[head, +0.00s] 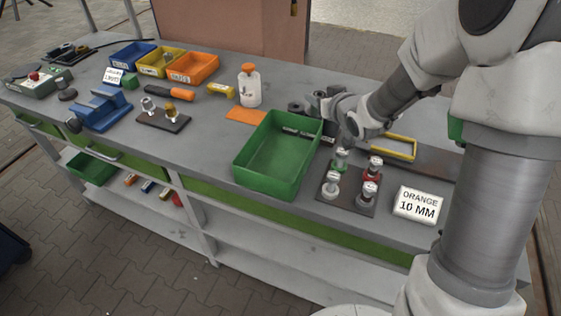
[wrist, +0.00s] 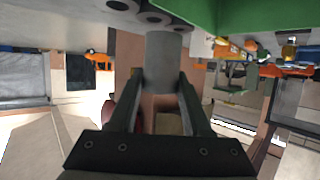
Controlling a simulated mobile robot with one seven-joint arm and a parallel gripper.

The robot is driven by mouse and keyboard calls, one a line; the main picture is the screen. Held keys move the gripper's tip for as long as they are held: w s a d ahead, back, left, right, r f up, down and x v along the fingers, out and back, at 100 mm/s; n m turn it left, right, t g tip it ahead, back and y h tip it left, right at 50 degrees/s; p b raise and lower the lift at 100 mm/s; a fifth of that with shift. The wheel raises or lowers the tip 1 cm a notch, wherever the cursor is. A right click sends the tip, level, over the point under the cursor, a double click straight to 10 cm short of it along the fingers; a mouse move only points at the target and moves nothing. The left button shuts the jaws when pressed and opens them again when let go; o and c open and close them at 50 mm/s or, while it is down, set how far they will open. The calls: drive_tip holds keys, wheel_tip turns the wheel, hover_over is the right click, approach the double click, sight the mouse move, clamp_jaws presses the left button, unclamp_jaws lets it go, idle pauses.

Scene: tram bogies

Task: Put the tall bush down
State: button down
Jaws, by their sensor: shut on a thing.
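The tall bush (wrist: 163,62) is a plain grey cylinder between the two fingers of my gripper (wrist: 163,88) in the wrist view. The fingers are shut on it. In the head view my gripper (head: 326,104) is low over the bench, just behind the right back corner of the green tray. Dark grey round parts (head: 298,106) sit beside it there, and I cannot tell the held bush apart from them. In the wrist view several grey rings with holes (wrist: 154,18) lie close to the bush's far end; I cannot tell whether it touches them.
The green tray (head: 238,168) is empty. Right of it stand a dark plate (head: 350,204) with several capped pegs and a sign reading "ORANGE 10 MM" (head: 417,206). A yellow frame (head: 399,157) lies behind. A white bottle (head: 250,90) and orange mat (head: 246,116) are left of my gripper.

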drive_tip(key=s+a+r+n+g+y+b, duration=0.1)
drive_tip(key=s+a+n+g+y, duration=0.15)
drive_tip(key=a, duration=0.25)
drive_tip(key=s+a+r+n+g+y, duration=0.1)
drive_tip(key=a+n+g+y, duration=0.1)
drive_tip(key=a+n+y, duration=0.25)
drive_tip(key=n+g+y+b, duration=0.2)
drive_tip(key=n+g, duration=0.3)
drive_tip(key=g, duration=0.2)
hover_over(243, 159)
drive_tip(key=d, duration=0.4)
wheel_tip(243, 159, down, 2)
drive_tip(key=shift+t, duration=0.25)
drive_tip(key=f, duration=0.3)
drive_tip(key=f+b, duration=0.1)
drive_tip(key=f, duration=0.2)
drive_tip(key=f+b, duration=0.1)
drive_tip(key=f, duration=0.3)
drive_tip(key=shift+s+d, duration=0.15)
drive_tip(key=shift+s, duration=0.2)
drive_tip(key=shift+f, duration=0.15)
drive_tip(key=shift+c, duration=1.7)
unclamp_jaws()
